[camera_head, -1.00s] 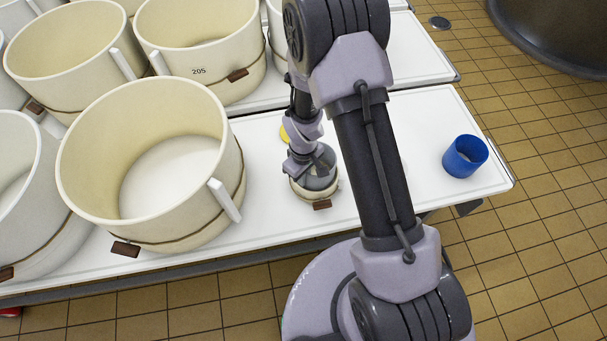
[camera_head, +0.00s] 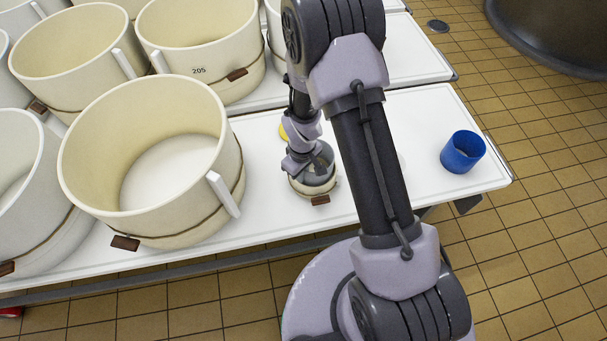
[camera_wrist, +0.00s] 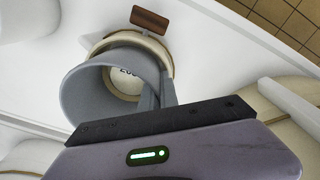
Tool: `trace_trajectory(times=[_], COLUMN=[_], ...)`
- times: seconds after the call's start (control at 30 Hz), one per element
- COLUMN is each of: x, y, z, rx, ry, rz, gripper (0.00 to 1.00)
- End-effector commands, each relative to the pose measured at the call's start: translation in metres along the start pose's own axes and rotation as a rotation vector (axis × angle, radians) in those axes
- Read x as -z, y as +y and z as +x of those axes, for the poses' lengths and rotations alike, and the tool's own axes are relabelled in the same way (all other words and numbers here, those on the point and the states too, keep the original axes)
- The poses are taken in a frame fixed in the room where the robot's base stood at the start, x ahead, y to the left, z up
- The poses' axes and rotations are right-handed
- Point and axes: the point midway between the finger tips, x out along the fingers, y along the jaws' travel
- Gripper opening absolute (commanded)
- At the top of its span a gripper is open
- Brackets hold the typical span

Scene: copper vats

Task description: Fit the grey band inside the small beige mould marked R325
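The grey band (camera_wrist: 85,95) is a short open ring, large in the wrist view. My gripper (camera_wrist: 156,92) is shut on its wall, with two grey fingers at the ring's right side. The small beige mould (camera_wrist: 165,58) stands behind the band's far end, with a brown tag on its outside. Dark digits show on a pale disc through the ring; I cannot read R325. In the head view the grey band (camera_head: 323,169) is at the mouth of the mould (camera_head: 301,187), below my gripper (camera_head: 313,158). How deep it sits is hidden.
A large beige vat (camera_head: 85,205) stands left of the small mould, with more vats behind. A blue cup (camera_head: 462,153) stands at the right end of the white table (camera_head: 420,180). A yellow thing (camera_head: 283,132) is partly hidden behind my arm.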

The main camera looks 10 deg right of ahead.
Motion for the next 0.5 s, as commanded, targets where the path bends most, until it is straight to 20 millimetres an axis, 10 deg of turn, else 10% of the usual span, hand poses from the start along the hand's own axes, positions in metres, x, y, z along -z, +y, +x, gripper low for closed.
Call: trace_trajectory(times=[0.03,0.23,0.4,0.5], x=[-0.0164,-0.0163,-0.0161,-0.016], y=[-0.009,-0.009,-0.0092,-0.0095], z=[0.0279,0.028,0.028,0.028], rx=[0.019,0.019,0.019,0.019], ry=[-0.036,-0.036,-0.036,-0.036], rz=[-0.006,-0.006,-0.006,-0.006], gripper=[0.0,0.0,0.3,0.3])
